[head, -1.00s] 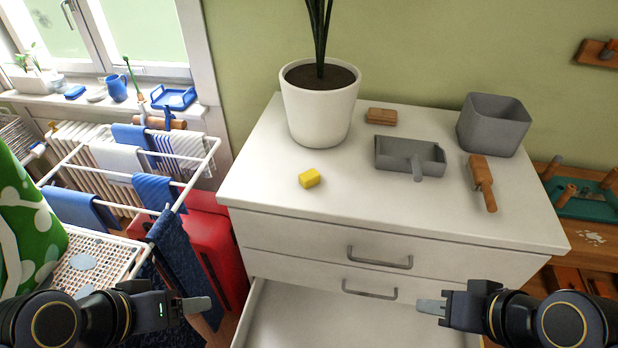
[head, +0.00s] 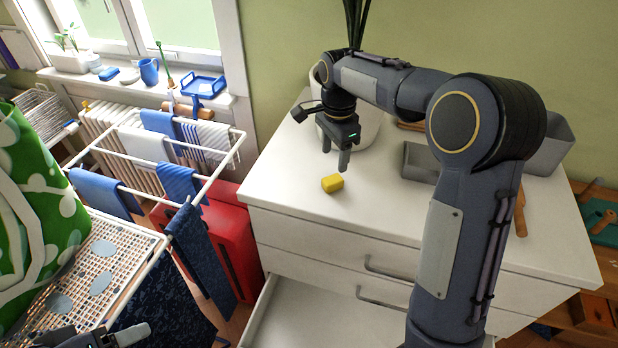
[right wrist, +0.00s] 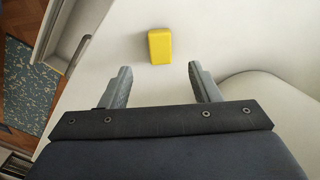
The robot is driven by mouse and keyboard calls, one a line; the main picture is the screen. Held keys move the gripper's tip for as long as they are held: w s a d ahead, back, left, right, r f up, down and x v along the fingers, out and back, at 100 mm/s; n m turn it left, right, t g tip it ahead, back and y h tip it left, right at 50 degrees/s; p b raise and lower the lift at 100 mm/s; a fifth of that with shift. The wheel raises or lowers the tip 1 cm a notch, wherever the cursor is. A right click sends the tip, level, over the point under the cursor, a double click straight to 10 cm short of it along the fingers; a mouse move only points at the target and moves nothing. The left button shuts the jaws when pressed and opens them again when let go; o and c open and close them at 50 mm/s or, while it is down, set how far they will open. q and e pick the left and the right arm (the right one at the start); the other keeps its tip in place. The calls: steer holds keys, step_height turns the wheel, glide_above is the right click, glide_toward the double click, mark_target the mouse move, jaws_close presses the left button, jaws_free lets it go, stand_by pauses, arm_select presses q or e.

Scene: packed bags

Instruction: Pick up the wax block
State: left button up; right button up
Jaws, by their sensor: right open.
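The wax block is a small yellow block (head: 332,184) lying on the white dresser top (head: 285,200) near its left front edge. My right gripper (head: 337,160) is above and just behind it, pointing down, open and empty. In the right wrist view, the block (right wrist: 160,46) lies beyond the fingertips, roughly centred between the two fingers (right wrist: 159,72) and not touching them. My left gripper (head: 132,335) shows only partly at the bottom left, away from the dresser; its jaw opening cannot be made out.
A white plant pot (head: 366,132) stands behind my right gripper. My right arm partly hides a grey dustpan-like tray (head: 418,160) and a grey bin (head: 552,150). A drying rack (head: 150,140) stands left. The lower drawer (head: 330,325) is open.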

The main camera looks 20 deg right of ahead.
mark_target(333, 179)
steer(key=shift+w+a+f, duration=0.1)
steer(key=shift+w+f, duration=0.05)
steer(key=shift+f, duration=0.2)
step_height(333, 179, down, 7)
steer(key=shift+f+p, duration=0.1)
steer(key=shift+p, duration=0.65)
steer(key=shift+c, duration=0.2)
steer(key=c, duration=1)
steer(key=shift+r, duration=0.2)
